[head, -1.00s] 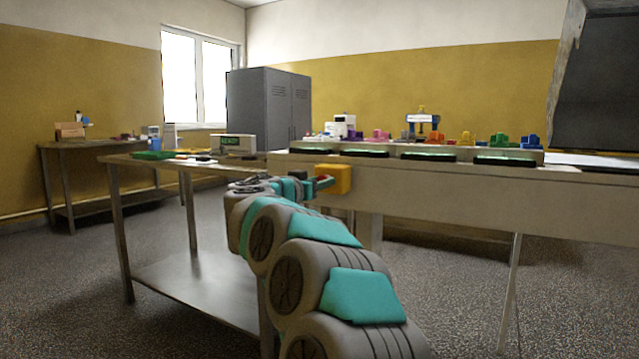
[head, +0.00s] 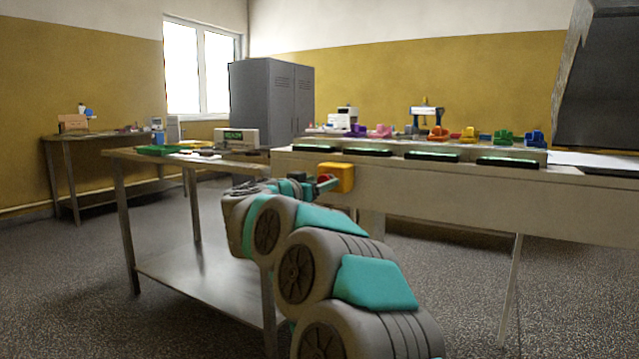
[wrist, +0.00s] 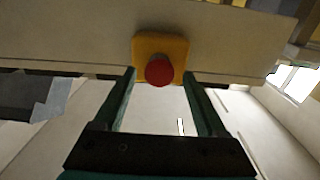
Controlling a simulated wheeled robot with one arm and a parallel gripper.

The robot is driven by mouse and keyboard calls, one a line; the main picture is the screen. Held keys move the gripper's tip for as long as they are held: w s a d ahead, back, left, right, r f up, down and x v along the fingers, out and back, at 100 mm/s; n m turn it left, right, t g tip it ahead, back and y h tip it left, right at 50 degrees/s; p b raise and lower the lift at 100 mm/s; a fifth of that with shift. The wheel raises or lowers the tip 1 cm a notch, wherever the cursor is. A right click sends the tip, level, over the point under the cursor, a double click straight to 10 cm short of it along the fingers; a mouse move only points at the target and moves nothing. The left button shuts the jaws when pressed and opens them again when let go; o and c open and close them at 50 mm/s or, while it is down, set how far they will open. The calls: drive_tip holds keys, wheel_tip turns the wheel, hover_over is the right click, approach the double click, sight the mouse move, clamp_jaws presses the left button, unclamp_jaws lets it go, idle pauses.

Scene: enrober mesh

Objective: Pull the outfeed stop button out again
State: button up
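The outfeed stop button is a round red knob (wrist: 159,71) on a yellow box (wrist: 177,47) in the wrist view. The yellow box also shows in the head view (head: 344,177), fixed to the front left end of the conveyor frame. My gripper (wrist: 158,78) is open in the wrist view, with one teal finger on each side below the red knob. The knob lies between the lines of the fingertips, and I see no finger touching it. In the head view my gripper is beside the box's left face, and the red knob shows only in part behind a finger.
The conveyor (head: 450,198) runs to the right with several dark green-lit pads on top. A steel table (head: 190,275) stands to the left, with a box reading READY (head: 236,139) on it. A grey locker (head: 272,103) stands behind. Floor is free at the right front.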

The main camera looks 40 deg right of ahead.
drive_tip(key=v, duration=0.7)
drive_tip(key=shift+a+p, duration=0.35)
drive_tip(key=shift+a, duration=0.05)
drive_tip(key=shift+s, duration=0.15)
